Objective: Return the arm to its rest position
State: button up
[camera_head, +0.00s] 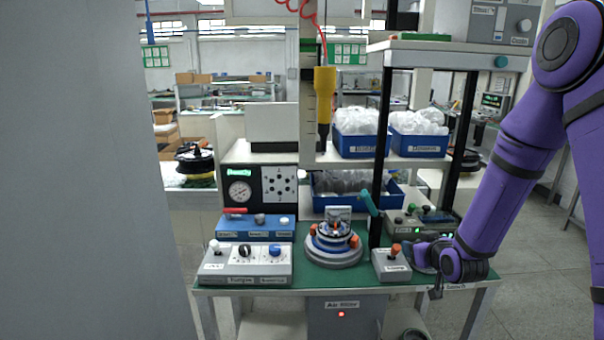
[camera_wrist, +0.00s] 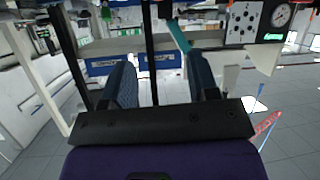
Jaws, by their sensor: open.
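My purple arm (camera_head: 508,165) comes down from the upper right of the head view and bends at a joint low on the right. My gripper (camera_head: 428,258) is at its end, by the right front corner of the green-topped bench (camera_head: 345,278), just right of a small grey box with an orange button (camera_head: 391,262). It is partly hidden by the arm there. In the wrist view my gripper (camera_wrist: 163,82) has two dark fingers spread wide, with nothing between them. I cannot tell whether it touches the bench.
A round fixture with orange clamps (camera_head: 334,243) stands mid-bench. A dark upright post (camera_head: 379,150) and a shelf with blue bins (camera_head: 356,144) rise behind. A yellow tool (camera_head: 324,82) hangs above. Floor right of the bench is clear.

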jog(key=s+r+m+g+h, duration=0.1)
jog(key=s+r+g, duration=0.1)
jog(key=s+r, duration=0.55)
jog(key=s+r+g+h, duration=0.15)
jog(key=s+r, duration=0.35)
jog(key=r, duration=0.6)
jog(key=s+a+r+g, duration=0.1)
jog(key=s+r, duration=0.3)
jog(key=s, duration=0.7)
jog(key=s+r+m+g, duration=0.1)
jog(key=s+r+g, duration=0.2)
jog(key=s, duration=0.8)
jog(key=shift+s+a+r+m+y, duration=0.3)
jog(key=shift+s+a+r+y, duration=0.1)
jog(key=shift+r+y, duration=0.1)
